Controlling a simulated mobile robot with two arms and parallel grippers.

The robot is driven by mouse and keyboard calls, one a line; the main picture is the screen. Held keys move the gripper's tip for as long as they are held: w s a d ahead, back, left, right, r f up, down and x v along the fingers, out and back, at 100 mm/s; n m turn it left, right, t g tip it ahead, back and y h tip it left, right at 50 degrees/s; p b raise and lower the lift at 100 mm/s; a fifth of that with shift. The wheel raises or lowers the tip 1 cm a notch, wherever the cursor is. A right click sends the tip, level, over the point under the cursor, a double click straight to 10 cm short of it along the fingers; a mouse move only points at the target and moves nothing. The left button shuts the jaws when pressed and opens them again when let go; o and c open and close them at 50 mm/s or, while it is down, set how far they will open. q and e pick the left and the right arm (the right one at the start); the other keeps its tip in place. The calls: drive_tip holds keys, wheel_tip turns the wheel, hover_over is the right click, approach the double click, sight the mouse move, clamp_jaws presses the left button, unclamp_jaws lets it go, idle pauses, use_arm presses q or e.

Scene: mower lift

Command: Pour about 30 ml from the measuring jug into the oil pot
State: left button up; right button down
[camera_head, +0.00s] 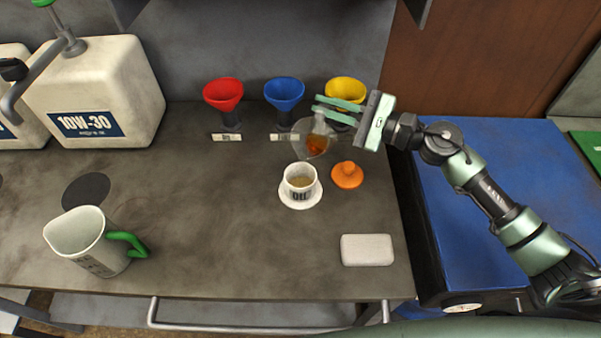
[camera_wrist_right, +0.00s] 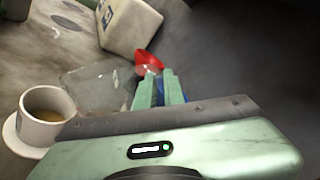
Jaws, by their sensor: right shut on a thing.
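The oil pot (camera_head: 300,184) is a white cup marked OIL on a white saucer, open at the top, with some brownish liquid inside; it also shows in the wrist view (camera_wrist_right: 45,112). My right gripper (camera_head: 322,106) is shut on a clear jug (camera_head: 314,142) holding a little amber liquid. The jug appears tilted, behind and slightly right of the pot; in the wrist view the clear jug (camera_wrist_right: 98,88) is right of the pot. I see no stream between them. The fingers partly hide the grip. My left gripper is not in view.
An orange lid (camera_head: 346,175) lies right of the pot. Red (camera_head: 223,94), blue (camera_head: 284,94) and yellow (camera_head: 345,92) funnels stand behind. A pale jug with green handle (camera_head: 88,244) and a 10W-30 canister (camera_head: 100,90) stand left; a white block (camera_head: 366,250) lies front right.

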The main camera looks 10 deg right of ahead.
idle(0.4)
drive_tip(key=shift+w+d+f+m+b, duration=0.25)
drive_tip(key=shift+f+m+b, duration=0.25)
drive_tip(key=shift+b, duration=0.35)
drive_tip(key=shift+w+f, duration=0.15)
drive_tip(key=shift+d+m, duration=0.15)
drive_tip(key=shift+m, duration=0.15)
drive_tip(key=shift+w, duration=0.1)
drive_tip(key=shift+w+d+f+b, duration=0.15)
drive_tip(key=shift+f+b, duration=0.25)
drive_tip(key=shift+b, duration=0.4)
wheel_tip(320, 180, down, 4)
drive_tip(key=w+d+m+b, duration=0.2)
drive_tip(key=m+b, duration=0.1)
drive_tip(key=b, duration=0.2)
wheel_tip(320, 180, up, 8)
drive_tip(key=w+d+m+p, duration=0.2)
drive_tip(key=m+p, duration=0.2)
drive_tip(key=p, duration=0.1)
drive_tip(key=shift+w+f+y+p, duration=0.25)
drive_tip(key=shift+w+y+p, duration=0.05)
drive_tip(key=shift+w+p, duration=0.1)
